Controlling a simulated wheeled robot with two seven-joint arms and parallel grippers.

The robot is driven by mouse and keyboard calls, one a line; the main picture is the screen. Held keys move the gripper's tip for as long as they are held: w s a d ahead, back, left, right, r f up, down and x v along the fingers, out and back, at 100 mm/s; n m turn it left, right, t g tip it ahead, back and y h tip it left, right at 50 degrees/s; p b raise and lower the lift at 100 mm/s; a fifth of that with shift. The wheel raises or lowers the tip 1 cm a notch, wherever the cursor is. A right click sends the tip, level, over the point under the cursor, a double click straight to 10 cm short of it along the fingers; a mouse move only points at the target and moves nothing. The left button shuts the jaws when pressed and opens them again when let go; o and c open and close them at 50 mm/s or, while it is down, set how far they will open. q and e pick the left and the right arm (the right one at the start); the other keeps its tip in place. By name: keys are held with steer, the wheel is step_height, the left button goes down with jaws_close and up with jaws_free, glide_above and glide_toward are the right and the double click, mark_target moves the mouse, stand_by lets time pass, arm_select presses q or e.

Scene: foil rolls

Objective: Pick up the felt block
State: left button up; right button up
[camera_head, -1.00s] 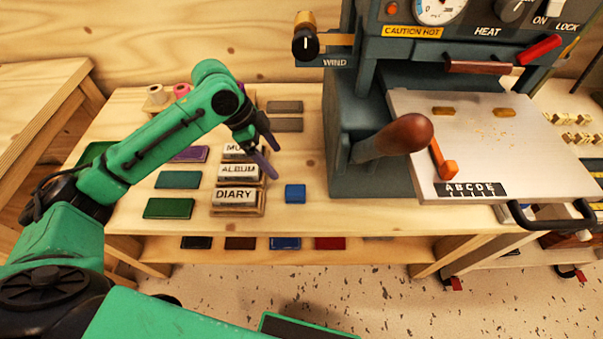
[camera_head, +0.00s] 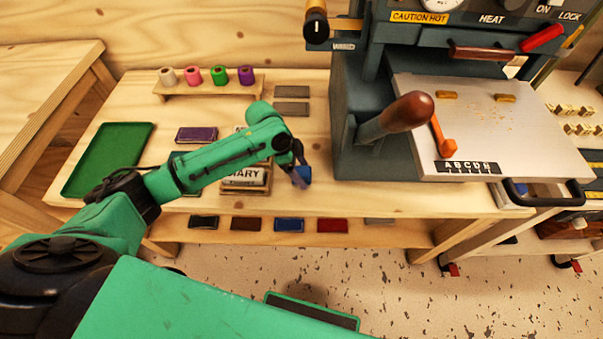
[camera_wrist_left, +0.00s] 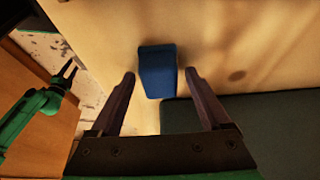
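The felt block, a small blue block (camera_wrist_left: 157,72), stands on the wooden bench top in the left wrist view. It is just beyond and between the fingertips of my left gripper (camera_wrist_left: 158,75), which is open, with a gap to each finger. In the head view the left gripper (camera_head: 301,177) reaches down at the block (camera_head: 306,173), partly covering it. Contact cannot be told there. My right gripper (camera_wrist_left: 69,70) shows small at the left of the wrist view, its fingers apart and empty, away from the block.
The press (camera_head: 350,120) stands close to the block's right. Stamped label blocks, including DIARY (camera_head: 244,176), are left of the block under my arm. A green tray (camera_head: 108,160), a purple pad (camera_head: 197,134) and a foil-roll rack (camera_head: 207,88) are further left. The bench's front edge is near.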

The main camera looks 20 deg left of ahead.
mark_target(302, 171)
arm_select(q)
jaws_close()
step_height(302, 171, up, 20)
